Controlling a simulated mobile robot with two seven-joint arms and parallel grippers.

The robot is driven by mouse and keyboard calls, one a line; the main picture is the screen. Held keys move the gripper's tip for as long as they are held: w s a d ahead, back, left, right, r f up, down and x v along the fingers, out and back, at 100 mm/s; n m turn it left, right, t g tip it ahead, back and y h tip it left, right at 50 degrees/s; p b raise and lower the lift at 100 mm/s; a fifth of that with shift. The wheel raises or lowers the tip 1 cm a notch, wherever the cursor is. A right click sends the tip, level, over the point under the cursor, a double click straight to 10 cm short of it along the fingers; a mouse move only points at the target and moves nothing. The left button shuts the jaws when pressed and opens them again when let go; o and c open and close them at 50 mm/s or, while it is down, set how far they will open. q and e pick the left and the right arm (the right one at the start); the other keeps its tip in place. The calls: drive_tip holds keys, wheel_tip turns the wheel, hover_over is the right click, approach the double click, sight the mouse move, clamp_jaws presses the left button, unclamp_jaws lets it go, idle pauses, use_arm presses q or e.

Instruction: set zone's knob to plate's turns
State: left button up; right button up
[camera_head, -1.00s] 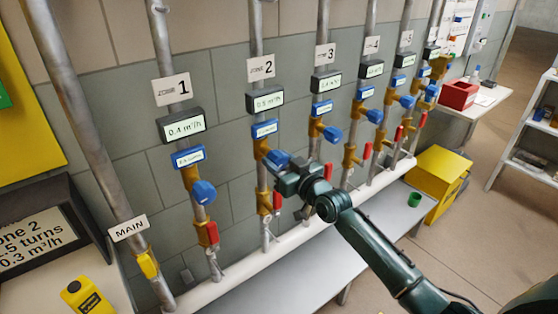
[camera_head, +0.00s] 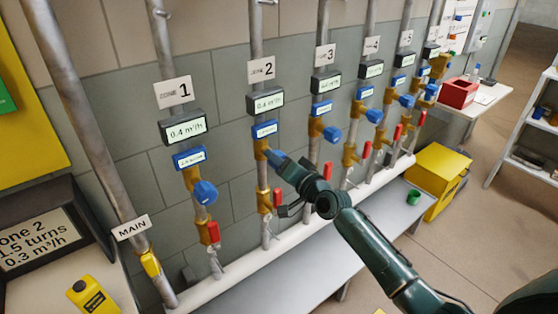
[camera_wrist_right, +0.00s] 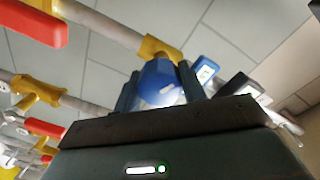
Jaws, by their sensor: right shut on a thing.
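The plate (camera_head: 38,240) at the left reads "one 2", "1.5 turns", "0.3 m³/h", with its left edge cut off. The zone 2 sign (camera_head: 261,70) hangs on the second numbered pipe. Below it the zone 2 display (camera_head: 266,101) seems to read 0.4 m³/h. The small blue zone 2 turns display (camera_head: 264,130) is too small to read. My right gripper (camera_head: 280,160) is shut on the blue zone 2 knob (camera_wrist_right: 160,82), with one finger on each side of it in the wrist view. In the head view the gripper partly hides the knob. My left gripper is out of view.
The zone 1 knob (camera_head: 204,192) is left of my gripper, and the zone 3 knob (camera_head: 332,134) is to its right. A red lever (camera_head: 277,198) sits just below my gripper. A grey bench (camera_head: 300,270) runs below the pipes.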

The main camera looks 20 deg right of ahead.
drive_tip(key=shift+m, duration=0.6)
drive_tip(key=o, duration=1)
drive_tip(key=v, duration=1.3)
drive_tip(key=shift+s+d, duration=0.1)
drive_tip(key=shift+f, duration=0.1)
